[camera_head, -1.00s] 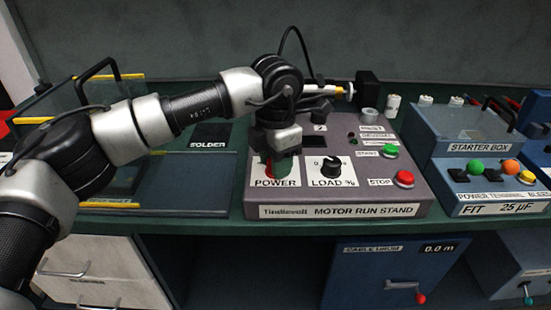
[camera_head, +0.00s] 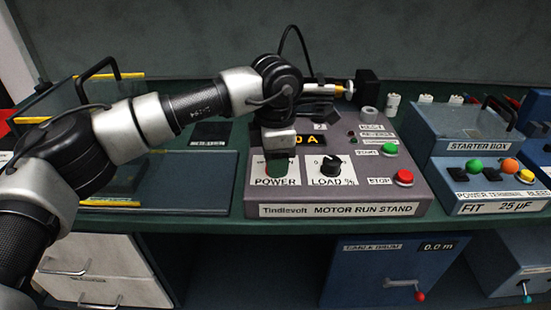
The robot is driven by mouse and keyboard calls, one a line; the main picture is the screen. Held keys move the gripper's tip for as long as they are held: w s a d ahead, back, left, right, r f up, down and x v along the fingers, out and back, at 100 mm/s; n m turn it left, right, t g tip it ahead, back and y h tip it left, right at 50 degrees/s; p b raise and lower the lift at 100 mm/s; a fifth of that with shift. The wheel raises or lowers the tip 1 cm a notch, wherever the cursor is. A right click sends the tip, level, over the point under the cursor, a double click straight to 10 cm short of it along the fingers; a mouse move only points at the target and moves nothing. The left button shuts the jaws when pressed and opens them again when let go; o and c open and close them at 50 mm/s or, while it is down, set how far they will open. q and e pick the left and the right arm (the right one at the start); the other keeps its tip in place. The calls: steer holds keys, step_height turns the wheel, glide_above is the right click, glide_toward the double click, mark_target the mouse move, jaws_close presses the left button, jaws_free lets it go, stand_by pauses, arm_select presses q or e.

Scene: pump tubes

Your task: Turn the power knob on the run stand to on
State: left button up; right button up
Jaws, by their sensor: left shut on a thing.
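The motor run stand (camera_head: 338,209) is a grey box on the bench with a sloped front panel. My left gripper (camera_head: 278,157) points down over the POWER plate (camera_head: 264,181) and is shut on the power knob, which is mostly hidden behind it. My right gripper is not in view.
The black load knob (camera_head: 330,166) is close to the right of the gripper. A green start button (camera_head: 389,149) and a red stop button (camera_head: 403,177) sit further right. The blue starter box (camera_head: 468,132) stands beyond them.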

arm_select(q)
steer(key=o, duration=0.9)
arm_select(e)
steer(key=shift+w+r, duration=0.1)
arm_select(q)
steer(key=shift+r, duration=0.3)
step_height(320, 180, up, 10)
steer(key=shift+r+p, duration=0.15)
steer(key=shift+p, duration=0.45)
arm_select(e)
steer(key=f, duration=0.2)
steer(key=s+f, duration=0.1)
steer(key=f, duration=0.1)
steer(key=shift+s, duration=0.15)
